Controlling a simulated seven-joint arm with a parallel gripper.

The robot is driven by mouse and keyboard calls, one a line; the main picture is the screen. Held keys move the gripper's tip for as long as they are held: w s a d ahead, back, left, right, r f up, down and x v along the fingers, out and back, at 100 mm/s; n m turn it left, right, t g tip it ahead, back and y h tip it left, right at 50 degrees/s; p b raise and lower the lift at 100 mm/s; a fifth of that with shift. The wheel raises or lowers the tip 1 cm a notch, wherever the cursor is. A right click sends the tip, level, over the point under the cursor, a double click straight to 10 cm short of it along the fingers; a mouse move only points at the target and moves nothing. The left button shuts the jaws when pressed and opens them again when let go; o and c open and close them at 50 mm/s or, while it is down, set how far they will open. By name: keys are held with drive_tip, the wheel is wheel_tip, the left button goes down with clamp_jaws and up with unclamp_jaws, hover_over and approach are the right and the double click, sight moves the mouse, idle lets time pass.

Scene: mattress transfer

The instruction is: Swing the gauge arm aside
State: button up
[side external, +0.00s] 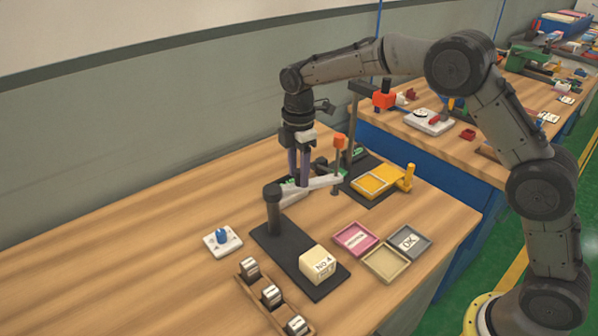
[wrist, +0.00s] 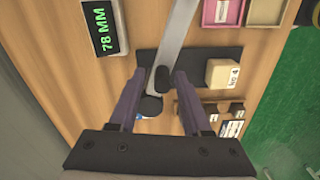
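The gauge arm (side external: 322,183) is a light grey bar running from a dark upright post (side external: 273,212) on a black base plate (side external: 283,252). In the wrist view the bar (wrist: 178,35) runs up from dark rounded parts between my fingers. My gripper (side external: 298,183) points down at the bar, near the post. In the wrist view its purple fingers (wrist: 160,75) are apart, one on each side of the bar; whether either touches it I cannot tell. A cream block marked NO 4 (side external: 317,264) sits on the plate's front end. It also shows in the wrist view (wrist: 222,75).
A display reads 78 MM (wrist: 108,28). Pink (side external: 355,239), tan (side external: 386,263) and grey OK (side external: 409,242) trays lie right of the plate. A yellow fixture (side external: 378,181) stands behind. A blue-knobbed plate (side external: 222,241) and a rack of rollers (side external: 271,297) are at left and front.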

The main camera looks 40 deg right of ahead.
idle(0.3)
wheel_tip(320, 180, up, 14)
idle(0.5)
drive_tip(key=shift+f, duration=0.15)
drive_tip(key=s+d+r+t, duration=0.25)
drive_tip(key=s+r, duration=0.35)
drive_tip(key=r, duration=0.3)
drive_tip(key=s+d+r+m, duration=0.2)
drive_tip(key=s, duration=0.4)
drive_tip(key=s+d+r+m, duration=0.1)
drive_tip(key=s+r+m, duration=0.1)
drive_tip(key=s, duration=0.4)
drive_tip(key=s+d+f+m+t, duration=0.2)
drive_tip(key=s+f+m+t, duration=0.1)
drive_tip(key=s+f+m, duration=0.9)
drive_tip(key=shift+s+d+f, duration=0.15)
drive_tip(key=shift+s+f, duration=1.8)
drive_tip(key=shift+s, duration=0.35)
